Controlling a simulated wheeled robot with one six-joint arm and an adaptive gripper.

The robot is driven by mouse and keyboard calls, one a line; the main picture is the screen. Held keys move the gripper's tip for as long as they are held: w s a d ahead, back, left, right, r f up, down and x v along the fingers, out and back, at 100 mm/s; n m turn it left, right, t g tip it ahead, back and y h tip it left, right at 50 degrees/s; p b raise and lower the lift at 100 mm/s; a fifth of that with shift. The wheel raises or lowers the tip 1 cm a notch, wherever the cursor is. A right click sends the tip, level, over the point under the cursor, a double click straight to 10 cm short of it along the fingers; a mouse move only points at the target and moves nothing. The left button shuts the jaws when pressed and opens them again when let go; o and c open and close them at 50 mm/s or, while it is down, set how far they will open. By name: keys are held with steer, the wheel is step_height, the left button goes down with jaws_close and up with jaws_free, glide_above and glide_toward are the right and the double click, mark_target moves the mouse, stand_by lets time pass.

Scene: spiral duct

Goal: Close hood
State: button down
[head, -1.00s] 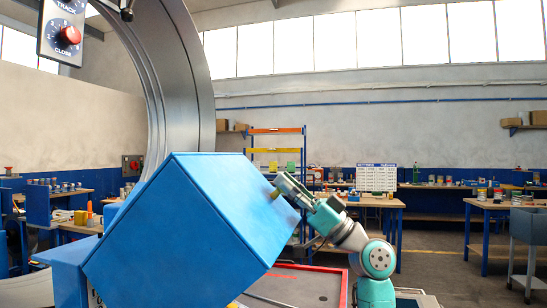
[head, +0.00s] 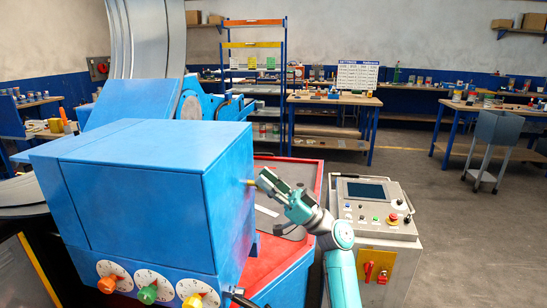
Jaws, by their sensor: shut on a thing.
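The hood (head: 140,190) is a large blue box cover on the machine in the head view. It sits level over the blue front panel (head: 125,276) with dials, and I see no clear gap between them. A small brass-coloured knob (head: 248,182) sticks out of the hood's right side. My gripper (head: 257,182) is at that side, shut on the knob. The fingertips are small in this view, and the hood's far and left sides are hidden.
A grey control console (head: 375,215) with a screen and buttons stands close to the right of my arm. A red-edged machine bed (head: 285,235) lies behind and below my gripper. Open floor (head: 480,240) is at the right.

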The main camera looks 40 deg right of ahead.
steer(key=shift+w+a+f, duration=0.15)
steer(key=shift+w+f, duration=0.05)
steer(key=shift+f, duration=0.55)
steer(key=shift+w+a+f, duration=0.15)
steer(key=shift+w+f, duration=0.05)
steer(key=shift+f, duration=0.5)
steer(key=c, duration=0.8)
jaws_free()
steer(key=shift+a, duration=0.1)
steer(key=shift+r, duration=0.15)
steer(key=v, duration=1.2)
